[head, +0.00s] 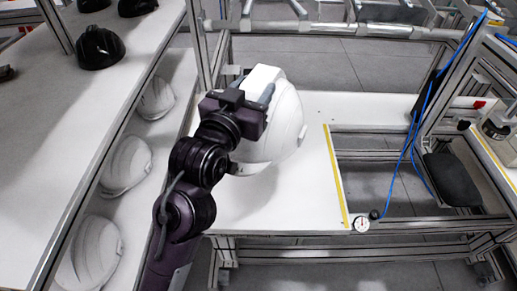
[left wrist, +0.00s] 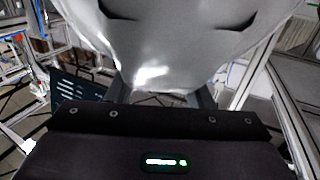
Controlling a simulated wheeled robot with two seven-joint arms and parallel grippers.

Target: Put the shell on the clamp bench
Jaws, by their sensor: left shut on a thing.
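A white helmet shell (head: 285,125) is held by my left gripper (head: 262,90) over the white bench top (head: 300,190) in the head view. The gripper is shut on the shell. In the left wrist view the shell (left wrist: 165,45) fills the upper middle, right in front of the gripper body. The arm hides part of the shell in the head view, and I cannot tell whether its underside touches the bench. My right gripper is not in view.
Several white shells (head: 125,165) sit on a lower shelf at the left. Black shells (head: 99,47) stand on the upper white shelf. A yellow strip (head: 335,175) edges an open frame, with a gauge (head: 362,225) and blue hoses (head: 408,150) on the right. The bench front is clear.

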